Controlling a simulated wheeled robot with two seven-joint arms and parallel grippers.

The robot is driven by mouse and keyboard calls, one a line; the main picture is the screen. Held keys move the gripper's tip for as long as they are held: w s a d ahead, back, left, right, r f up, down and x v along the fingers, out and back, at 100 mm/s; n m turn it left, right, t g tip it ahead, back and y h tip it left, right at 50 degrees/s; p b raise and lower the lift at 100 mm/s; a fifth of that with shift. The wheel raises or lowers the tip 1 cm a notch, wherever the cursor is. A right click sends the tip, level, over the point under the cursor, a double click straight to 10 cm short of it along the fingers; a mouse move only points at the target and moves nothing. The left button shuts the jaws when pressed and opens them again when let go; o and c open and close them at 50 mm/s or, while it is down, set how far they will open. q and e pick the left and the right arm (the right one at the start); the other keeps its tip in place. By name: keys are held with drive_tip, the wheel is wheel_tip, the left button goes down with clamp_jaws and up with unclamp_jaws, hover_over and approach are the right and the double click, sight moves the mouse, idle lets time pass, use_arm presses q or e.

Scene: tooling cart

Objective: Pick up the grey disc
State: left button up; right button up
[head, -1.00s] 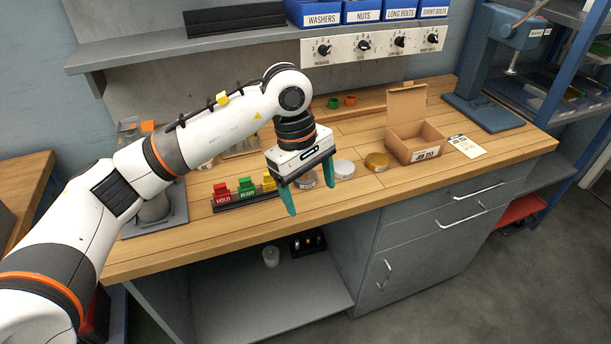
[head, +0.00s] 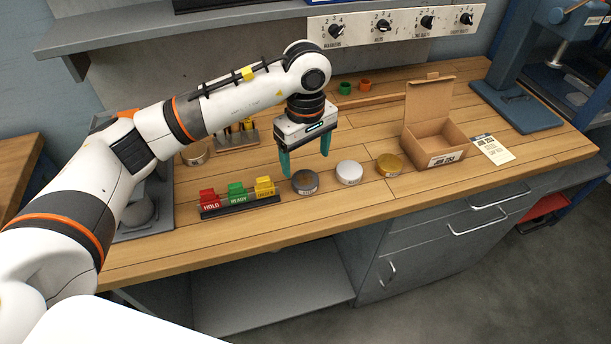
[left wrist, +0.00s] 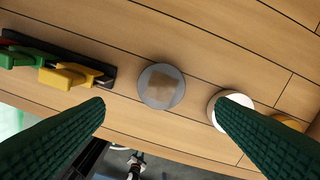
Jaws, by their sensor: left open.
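The grey disc (head: 305,182) lies flat on the wooden bench, with a brown patch on its top. In the left wrist view the disc (left wrist: 161,86) sits above the middle, between the two fingers and apart from them. My left gripper (head: 306,164) is open and empty, its green fingers pointing down above and just behind the disc in the head view. A white disc (head: 349,173) lies to the right of the grey one, and a gold-brown disc (head: 389,165) lies further right. My right gripper is not in view.
A black rack (head: 240,206) with red, green and yellow tags stands left of the grey disc. An open cardboard box (head: 436,143) stands at the right. A wooden block with small tools (head: 237,137) is behind. The bench's front edge is close to the discs.

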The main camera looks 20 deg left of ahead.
sight(305, 179)
use_arm(q)
drive_tip(key=shift+f, duration=0.55)
drive_tip(key=shift+w+f, duration=0.15)
drive_tip(key=shift+f, duration=0.15)
wheel_tip(305, 179, down, 4)
drive_tip(key=shift+a+f+p, duration=0.1)
drive_tip(key=shift+a+p, duration=0.05)
drive_tip(key=shift+p, duration=0.9)
drive_tip(key=shift+f, duration=0.5)
drive_tip(key=shift+w, duration=0.1)
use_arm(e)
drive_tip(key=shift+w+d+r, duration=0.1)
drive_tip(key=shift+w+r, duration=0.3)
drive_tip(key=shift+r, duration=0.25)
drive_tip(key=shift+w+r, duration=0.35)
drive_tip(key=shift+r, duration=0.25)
use_arm(q)
drive_tip(key=shift+c, duration=1.4)
drive_tip(key=shift+r, duration=0.1)
drive_tip(key=c, duration=1.1)
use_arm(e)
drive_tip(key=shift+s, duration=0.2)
